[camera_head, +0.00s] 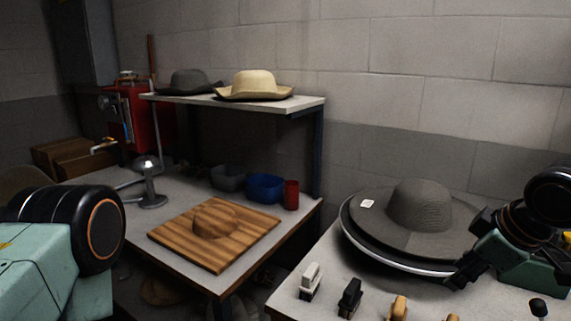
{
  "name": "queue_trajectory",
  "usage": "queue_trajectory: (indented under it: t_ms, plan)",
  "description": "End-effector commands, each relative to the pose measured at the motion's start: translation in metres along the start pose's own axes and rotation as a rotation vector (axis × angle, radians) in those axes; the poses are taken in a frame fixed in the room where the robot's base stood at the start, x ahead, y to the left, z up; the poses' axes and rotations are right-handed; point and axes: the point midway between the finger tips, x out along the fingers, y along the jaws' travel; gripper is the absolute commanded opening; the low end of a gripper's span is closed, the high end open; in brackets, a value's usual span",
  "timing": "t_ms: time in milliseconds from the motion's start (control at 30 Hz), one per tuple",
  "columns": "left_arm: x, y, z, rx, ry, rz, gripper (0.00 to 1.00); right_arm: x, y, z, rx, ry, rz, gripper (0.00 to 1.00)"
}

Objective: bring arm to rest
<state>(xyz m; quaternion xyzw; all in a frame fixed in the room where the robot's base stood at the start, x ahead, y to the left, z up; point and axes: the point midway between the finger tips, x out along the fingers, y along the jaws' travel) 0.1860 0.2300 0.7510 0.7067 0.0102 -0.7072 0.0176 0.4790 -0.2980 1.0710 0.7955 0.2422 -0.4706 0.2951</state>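My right gripper (472,247) comes in from the right, beside the right edge of a grey wide-brimmed hat (418,206). Its dark fingers are spread apart, and I see nothing held between them. They overlap the brim's edge in the picture; I cannot tell whether they touch it. The hat lies on a round dark plate with a pale metal rim (385,258) on the right table. My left arm shows at the lower left as a green link and a black joint; its gripper is out of view.
Small handled tools, one white-and-black (310,281) and one black (350,298), stand along the right table's front. The left table holds a striped wooden board (178,238), a lamp (150,185), a blue bowl (265,187) and a red cup (291,195). Two hats sit on a shelf (300,103).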

Motion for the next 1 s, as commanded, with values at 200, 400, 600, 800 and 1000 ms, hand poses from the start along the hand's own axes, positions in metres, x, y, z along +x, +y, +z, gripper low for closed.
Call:
queue_trajectory:
  t_ms: [200, 400, 600, 800, 1000]
  plan:
    - [0.000, 0.000, 0.000, 0.000, 0.000, 0.000, 0.40, 0.027, -0.024, 0.005, 0.053, -0.014, -0.058, 0.35]
    - [0.000, 0.000, 0.000, 0.000, 0.000, 0.000, 0.40, 0.064, -0.062, 0.015, 0.147, -0.035, -0.132, 0.35]
    - [0.000, 0.000, 0.000, 0.000, 0.001, 0.000, 0.40, 0.106, -0.117, 0.042, 0.293, -0.088, -0.206, 0.35]
    - [0.000, 0.000, 0.000, 0.000, 0.000, 0.000, 0.40, 0.149, -0.196, 0.096, 0.513, -0.193, -0.256, 0.35]
    - [0.000, 0.000, 0.000, 0.000, 0.000, 0.000, 0.40, 0.169, -0.259, 0.160, 0.685, -0.317, -0.213, 0.35]
